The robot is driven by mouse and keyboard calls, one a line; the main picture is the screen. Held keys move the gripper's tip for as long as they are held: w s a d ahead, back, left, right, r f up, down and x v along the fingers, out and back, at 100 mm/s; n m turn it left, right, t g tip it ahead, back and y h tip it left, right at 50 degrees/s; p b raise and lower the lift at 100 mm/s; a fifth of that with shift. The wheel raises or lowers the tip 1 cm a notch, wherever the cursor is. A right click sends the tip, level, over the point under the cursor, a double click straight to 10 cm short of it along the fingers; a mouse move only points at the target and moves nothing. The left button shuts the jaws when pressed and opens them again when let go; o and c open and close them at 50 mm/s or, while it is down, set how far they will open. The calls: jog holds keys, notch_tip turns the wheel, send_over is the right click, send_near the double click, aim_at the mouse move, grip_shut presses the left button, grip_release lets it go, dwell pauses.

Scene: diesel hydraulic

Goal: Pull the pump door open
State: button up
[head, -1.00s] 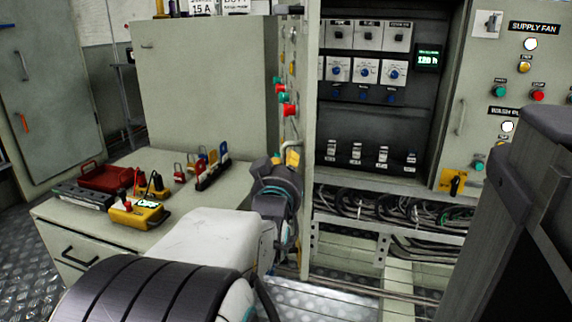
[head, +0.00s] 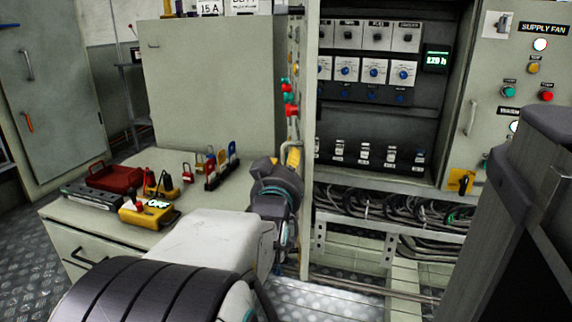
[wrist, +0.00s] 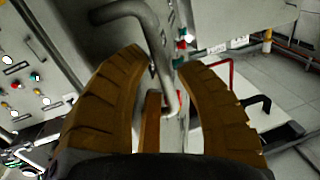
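The pump door (head: 311,130) stands swung out from its cabinet in the head view, seen almost edge-on. Its front, with red and green buttons, faces left. The bent grey bar handle (head: 286,150) is low on that front; in the wrist view the handle (wrist: 158,50) runs between my fingers. My gripper (head: 293,157) is at the handle. In the wrist view its two brown fingers (wrist: 163,62) stand apart, one on each side of the bar, with a visible gap on the right. Contact on the left side is unclear.
The open cabinet (head: 365,120) shows switches, breakers and cables. A bench (head: 110,222) on the left holds a red toolbox (head: 114,177), a yellow meter (head: 148,215) and padlocks. A grey panel (head: 210,90) stands behind it. The supply fan panel (head: 510,60) is at right.

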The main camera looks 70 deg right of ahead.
jog(key=s+a, duration=0.1)
jog(key=a, duration=0.6)
jog(key=shift+s+a, duration=0.15)
dwell(0.4)
dwell(0.3)
